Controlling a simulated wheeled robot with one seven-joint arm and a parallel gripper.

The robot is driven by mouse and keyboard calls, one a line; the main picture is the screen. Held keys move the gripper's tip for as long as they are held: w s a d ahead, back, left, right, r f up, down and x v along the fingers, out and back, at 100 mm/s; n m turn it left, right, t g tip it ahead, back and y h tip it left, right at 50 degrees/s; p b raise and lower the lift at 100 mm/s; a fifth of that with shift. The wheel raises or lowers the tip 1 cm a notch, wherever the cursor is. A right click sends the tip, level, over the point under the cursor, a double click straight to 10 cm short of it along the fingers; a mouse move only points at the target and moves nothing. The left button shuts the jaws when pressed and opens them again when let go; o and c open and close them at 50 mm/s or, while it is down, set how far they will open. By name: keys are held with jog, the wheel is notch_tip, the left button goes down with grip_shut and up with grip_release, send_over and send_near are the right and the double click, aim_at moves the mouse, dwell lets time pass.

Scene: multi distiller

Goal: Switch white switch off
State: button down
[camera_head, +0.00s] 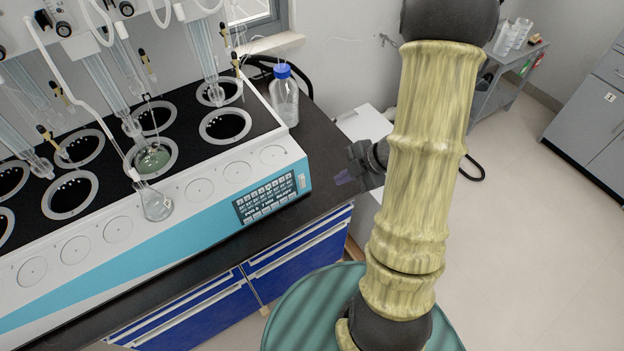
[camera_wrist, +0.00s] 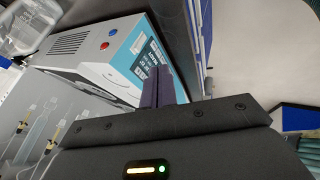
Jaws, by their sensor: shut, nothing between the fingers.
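The multi distiller (camera_head: 150,225) is a long white and light-blue machine on a black bench. Its side face (camera_wrist: 85,50) shows in the wrist view, with a red button (camera_wrist: 104,46) and a blue button (camera_wrist: 113,32). I cannot make out a white switch for certain in either view. My gripper (camera_head: 344,178) is just right of the machine's right end, above the bench edge, apart from the machine in the head view. In the wrist view its dark purple fingers (camera_wrist: 158,82) are together and empty, overlapping the control panel's edge in the picture.
A clear bottle with a blue cap (camera_head: 284,97) stands behind the machine's right end. A control panel (camera_head: 268,199) is on the front. Blue drawers (camera_head: 300,250) are under the bench. A grey cart (camera_head: 500,95) stands at the back right. The floor at right is clear.

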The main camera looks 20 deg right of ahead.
aim_at(303, 183)
jog(key=w+a+f, duration=0.6)
jog(key=w+f, duration=0.1)
jog(key=f, duration=0.1)
jog(key=shift+f, duration=0.2)
jog(key=shift+w+a+r, duration=0.1)
jog(key=shift+w, duration=0.05)
dwell(0.3)
